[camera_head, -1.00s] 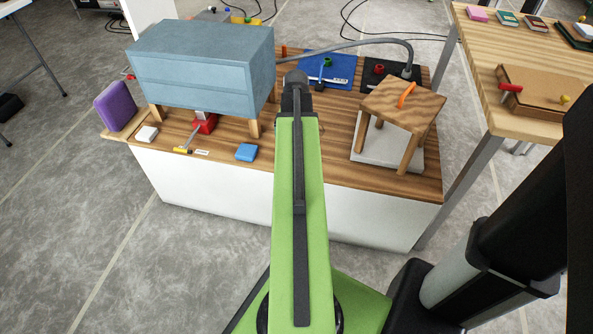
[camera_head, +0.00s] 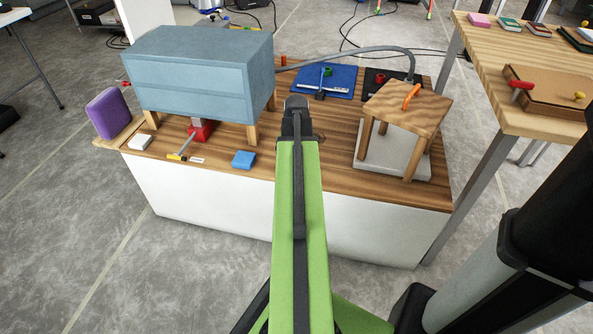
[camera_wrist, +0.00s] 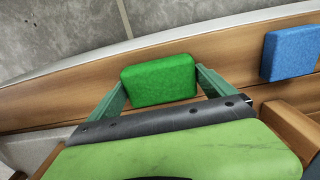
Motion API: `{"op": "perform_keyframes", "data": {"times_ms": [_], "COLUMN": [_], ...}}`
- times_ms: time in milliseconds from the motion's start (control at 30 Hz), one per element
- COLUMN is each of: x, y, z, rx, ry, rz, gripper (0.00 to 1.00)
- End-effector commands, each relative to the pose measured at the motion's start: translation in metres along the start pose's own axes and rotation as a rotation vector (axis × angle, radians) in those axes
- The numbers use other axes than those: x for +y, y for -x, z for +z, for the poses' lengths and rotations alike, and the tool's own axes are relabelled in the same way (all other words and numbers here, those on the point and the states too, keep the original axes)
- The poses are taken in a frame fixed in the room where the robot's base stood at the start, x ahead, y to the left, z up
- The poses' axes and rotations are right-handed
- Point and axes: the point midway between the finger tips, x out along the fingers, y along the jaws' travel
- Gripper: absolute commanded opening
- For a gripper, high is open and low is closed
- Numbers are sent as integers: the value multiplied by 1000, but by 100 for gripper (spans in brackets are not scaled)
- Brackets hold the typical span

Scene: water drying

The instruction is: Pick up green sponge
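The green sponge (camera_wrist: 158,80) lies on the wooden tabletop in the wrist view, near the table's edge. My gripper (camera_wrist: 161,78) is spread wide, with one finger by each short side of the sponge. The fingertips are very close to its sides; whether they touch is hard to tell. In the head view my green arm reaches out over the table and hides the green sponge and the fingers.
A blue sponge (camera_head: 243,159) lies to the left of my arm; it also shows in the wrist view (camera_wrist: 290,54). A blue-grey cabinet (camera_head: 190,82) stands on legs at the left. A small wooden stool (camera_head: 408,108) stands at the right.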

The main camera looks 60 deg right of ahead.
Motion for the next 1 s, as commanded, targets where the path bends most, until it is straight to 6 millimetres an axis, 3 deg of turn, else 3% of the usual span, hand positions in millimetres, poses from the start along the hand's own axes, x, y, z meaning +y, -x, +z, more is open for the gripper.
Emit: {"op": "perform_keyframes", "data": {"times_ms": [33,333,667,933,1000], "x": [0,0,-1,0,19], "y": [0,0,10,54,60], "z": [0,0,0,1,6], "rx": [0,0,0,0,0], "ry": [0,1,1,1,-3], "rz": [0,0,0,0,0], "gripper": [86,46,45,45,45]}}
